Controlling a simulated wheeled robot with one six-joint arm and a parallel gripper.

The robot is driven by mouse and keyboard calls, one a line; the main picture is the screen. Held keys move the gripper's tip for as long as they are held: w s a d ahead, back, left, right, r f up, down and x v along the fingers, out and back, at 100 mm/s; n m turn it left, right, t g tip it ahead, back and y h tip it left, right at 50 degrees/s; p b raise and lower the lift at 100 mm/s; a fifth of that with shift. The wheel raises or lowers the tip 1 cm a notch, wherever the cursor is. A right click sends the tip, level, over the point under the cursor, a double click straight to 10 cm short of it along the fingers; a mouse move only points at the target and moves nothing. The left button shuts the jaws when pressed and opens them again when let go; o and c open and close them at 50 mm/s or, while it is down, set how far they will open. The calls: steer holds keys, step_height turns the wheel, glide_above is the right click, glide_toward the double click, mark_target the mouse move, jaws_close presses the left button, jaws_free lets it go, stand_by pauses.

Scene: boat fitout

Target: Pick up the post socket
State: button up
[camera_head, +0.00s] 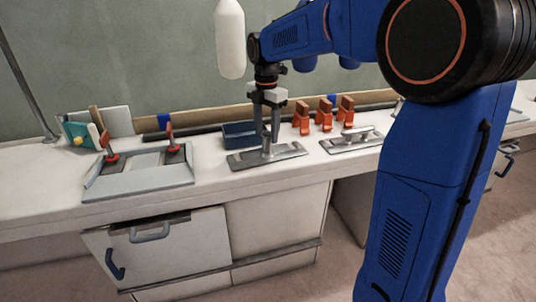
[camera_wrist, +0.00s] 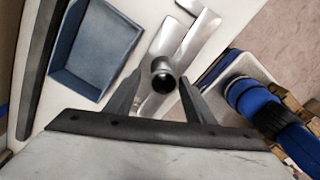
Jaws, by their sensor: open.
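The post socket (camera_head: 286,151) is a grey metal base plate with a short upright tube, lying on the white counter near its front edge. In the wrist view its tube (camera_wrist: 163,66) shows from above with a dark round opening, and the plate runs diagonally beneath. My gripper (camera_head: 268,135) points down over the socket. In the wrist view the open fingers (camera_wrist: 160,88) stand to the left and right of the tube's top. Whether either finger touches the tube cannot be told.
A blue tray (camera_head: 238,135) sits just behind the socket. A metal cleat (camera_head: 352,140) and several orange clamps (camera_head: 324,116) are to the right. A grey hatch frame (camera_head: 137,178) with red-handled clamps lies left. A white bottle-shaped object (camera_head: 230,40) hangs above.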

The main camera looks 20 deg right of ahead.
mark_target(268, 144)
steer(key=shift+s+d+f, duration=0.1)
steer(key=shift+d+f, duration=0.05)
steer(key=shift+f, duration=1.2)
steer(key=shift+s+d+f, duration=0.1)
steer(key=shift+d+f, duration=0.05)
steer(key=shift+f, duration=1.15)
jaws_close()
